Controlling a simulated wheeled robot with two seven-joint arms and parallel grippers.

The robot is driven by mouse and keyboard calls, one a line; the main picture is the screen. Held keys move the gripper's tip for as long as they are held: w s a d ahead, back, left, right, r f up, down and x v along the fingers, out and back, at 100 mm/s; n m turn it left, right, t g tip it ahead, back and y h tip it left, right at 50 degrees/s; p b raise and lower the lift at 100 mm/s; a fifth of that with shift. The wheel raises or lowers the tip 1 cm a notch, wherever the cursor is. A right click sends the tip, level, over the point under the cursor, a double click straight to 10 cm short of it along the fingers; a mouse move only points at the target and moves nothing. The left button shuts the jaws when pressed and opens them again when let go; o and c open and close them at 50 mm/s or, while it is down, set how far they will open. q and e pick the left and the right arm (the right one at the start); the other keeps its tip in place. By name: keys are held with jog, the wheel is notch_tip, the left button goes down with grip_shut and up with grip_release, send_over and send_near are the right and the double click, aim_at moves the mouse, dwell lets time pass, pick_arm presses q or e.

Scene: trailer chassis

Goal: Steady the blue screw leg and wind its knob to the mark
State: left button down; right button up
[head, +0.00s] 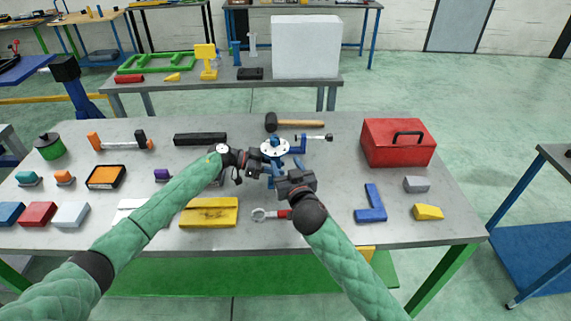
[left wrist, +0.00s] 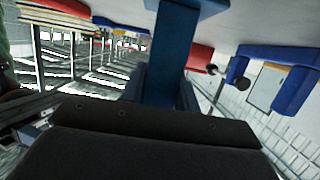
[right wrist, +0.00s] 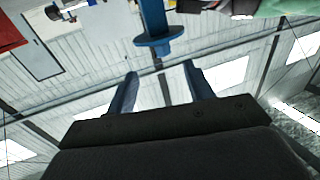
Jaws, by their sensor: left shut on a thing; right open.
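The blue screw leg (head: 275,140) stands near the middle of the table, with a white dotted disc (head: 268,149) around its upper part. In the left wrist view its blue post (left wrist: 172,50) rises between the fingers. My left gripper (head: 261,167) is shut on the leg from the left. My right gripper (head: 281,176) is in front of the leg, open and empty. In the right wrist view the leg's blue shaft and round flange (right wrist: 158,46) are just beyond the open fingertips (right wrist: 160,82). The grippers hide the lower leg in the head view. I cannot make out the mark.
A mallet (head: 295,123) and a blue clamp (head: 305,143) lie behind the leg. A red-handled wrench (head: 268,214) and yellow box (head: 209,212) lie in front. A red toolbox (head: 398,150) and blue angle piece (head: 371,203) are to the right.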

aim_at(276, 145)
jog(key=shift+n+y, duration=0.3)
jog(key=shift+y, duration=0.2)
jog(key=x, duration=1.2)
jog(key=shift+w+d+f, duration=0.1)
jog(key=shift+d+f, duration=0.05)
jog(key=shift+d, duration=0.05)
jog(key=c, duration=0.9)
